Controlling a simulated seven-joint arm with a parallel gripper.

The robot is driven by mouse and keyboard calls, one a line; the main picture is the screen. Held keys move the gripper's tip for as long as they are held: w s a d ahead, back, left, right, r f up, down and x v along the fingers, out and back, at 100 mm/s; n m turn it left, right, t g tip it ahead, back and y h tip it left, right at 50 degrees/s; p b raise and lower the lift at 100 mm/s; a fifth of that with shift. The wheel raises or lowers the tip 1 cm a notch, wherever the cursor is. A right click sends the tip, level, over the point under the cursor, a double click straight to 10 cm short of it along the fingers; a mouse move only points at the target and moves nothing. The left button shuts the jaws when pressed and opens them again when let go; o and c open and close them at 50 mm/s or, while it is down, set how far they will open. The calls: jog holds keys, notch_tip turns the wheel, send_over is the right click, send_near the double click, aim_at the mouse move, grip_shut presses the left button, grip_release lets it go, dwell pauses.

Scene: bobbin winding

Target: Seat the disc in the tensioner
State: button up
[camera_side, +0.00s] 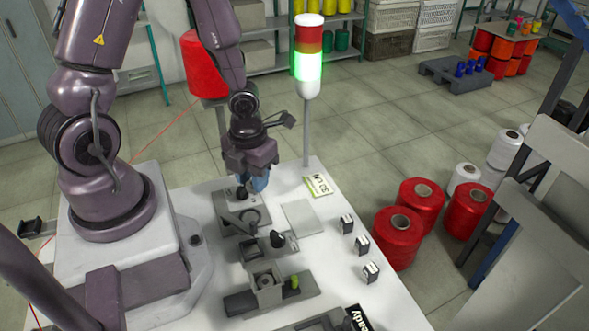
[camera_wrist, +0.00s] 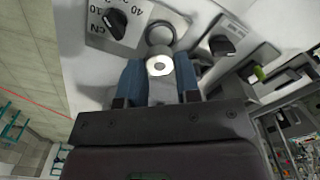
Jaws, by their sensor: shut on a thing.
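My gripper (camera_side: 257,183) is low over the back part of the white bench in the side view. What looks like the tensioner (camera_side: 228,204) is a grey plate with a dark knob, below and beside my fingers in the side view. A dark ring (camera_wrist: 160,32) lies just beyond the disc in the wrist view. I cannot tell whether the disc touches anything below it. The fingers hide the disc in the side view.
A dial with a black knob (camera_wrist: 115,22) and a second black knob (camera_wrist: 222,45) flank the ring. A square pale plate (camera_side: 301,216), several small switches (camera_side: 362,245) and a lit signal tower (camera_side: 308,60) stand nearby. Red spools (camera_side: 398,238) are on the floor.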

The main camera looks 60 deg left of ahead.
aim_at(250, 218)
jog(key=shift+s+d+f, duration=0.1)
jog(key=shift+s+d, duration=0.1)
jog(key=shift+s, duration=0.3)
jog(key=shift+s+d+f, duration=0.1)
jog(key=shift+s+d, duration=0.05)
jog(key=shift+s, duration=0.35)
jog(key=shift+w+d+f, duration=0.1)
jog(key=shift+f, duration=2.3)
jog(key=shift+f, duration=0.7)
jog(key=o, duration=0.8)
jog(key=shift+r, duration=3.55)
